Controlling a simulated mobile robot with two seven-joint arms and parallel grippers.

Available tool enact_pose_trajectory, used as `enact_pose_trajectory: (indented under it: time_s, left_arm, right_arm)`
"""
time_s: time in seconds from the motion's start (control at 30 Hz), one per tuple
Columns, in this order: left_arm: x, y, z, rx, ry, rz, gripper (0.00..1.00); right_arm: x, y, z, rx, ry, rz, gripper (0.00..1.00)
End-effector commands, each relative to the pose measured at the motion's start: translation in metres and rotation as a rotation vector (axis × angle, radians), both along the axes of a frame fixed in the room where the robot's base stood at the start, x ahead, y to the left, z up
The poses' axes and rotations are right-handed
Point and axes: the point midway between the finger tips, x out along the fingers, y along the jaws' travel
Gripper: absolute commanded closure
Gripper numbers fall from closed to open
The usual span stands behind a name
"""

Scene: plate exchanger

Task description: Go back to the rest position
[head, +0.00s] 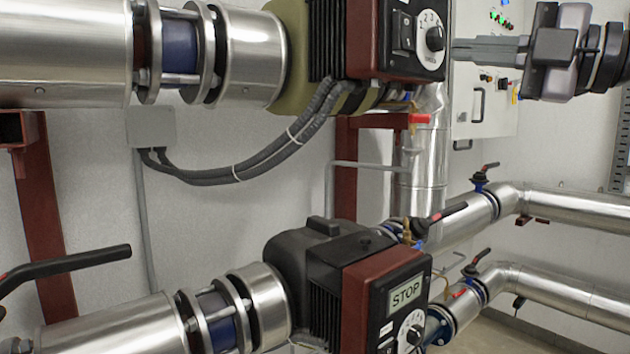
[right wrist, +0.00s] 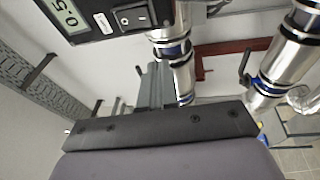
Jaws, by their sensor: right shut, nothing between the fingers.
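My right gripper (head: 455,49) comes in from the right at the top of the head view. Its fingers are shut and empty, pointing left. Their tips are close to the right side of the upper pump's control box (head: 412,40) in the picture; I cannot tell the exact gap. That box has a black rocker switch and a dial knob. In the right wrist view my gripper (right wrist: 157,72) points away from the camera, below a control panel (right wrist: 110,18) with a display and a rocker switch. My left gripper is not in view.
A lower pump (head: 385,300) shows STOP on its display. Large insulated pipes (head: 65,50) cross the left side. A grey control cabinet (head: 480,90) with lights stands behind my right gripper. Black valve levers (head: 70,265), red supports (head: 45,220) and looping cables (head: 235,175) are around.

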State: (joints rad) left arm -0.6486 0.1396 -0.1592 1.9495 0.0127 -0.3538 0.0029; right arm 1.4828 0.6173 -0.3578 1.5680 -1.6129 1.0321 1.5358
Motion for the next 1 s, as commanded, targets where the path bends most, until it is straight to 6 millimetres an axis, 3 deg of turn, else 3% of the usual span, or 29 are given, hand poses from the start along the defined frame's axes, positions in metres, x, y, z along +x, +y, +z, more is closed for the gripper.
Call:
enact_pose_trajectory:
  time_s: [0.03,0.2,0.4,0.77,1.0]
  left_arm:
    - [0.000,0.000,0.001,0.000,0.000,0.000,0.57]
    - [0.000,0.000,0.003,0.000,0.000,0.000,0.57]
    - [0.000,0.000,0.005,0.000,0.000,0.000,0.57]
    - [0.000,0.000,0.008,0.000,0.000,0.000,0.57]
    - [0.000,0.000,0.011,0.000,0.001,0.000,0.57]
  right_arm:
    - [0.008,0.011,-0.022,0.023,0.017,0.054,1.00]
    - [0.021,0.037,-0.080,0.140,0.039,0.194,1.00]
    - [0.030,0.051,-0.146,0.338,0.087,0.275,1.00]
    - [0.041,0.039,-0.278,0.743,0.264,0.167,1.00]
    - [0.031,0.018,-0.390,0.958,0.459,-0.064,1.00]
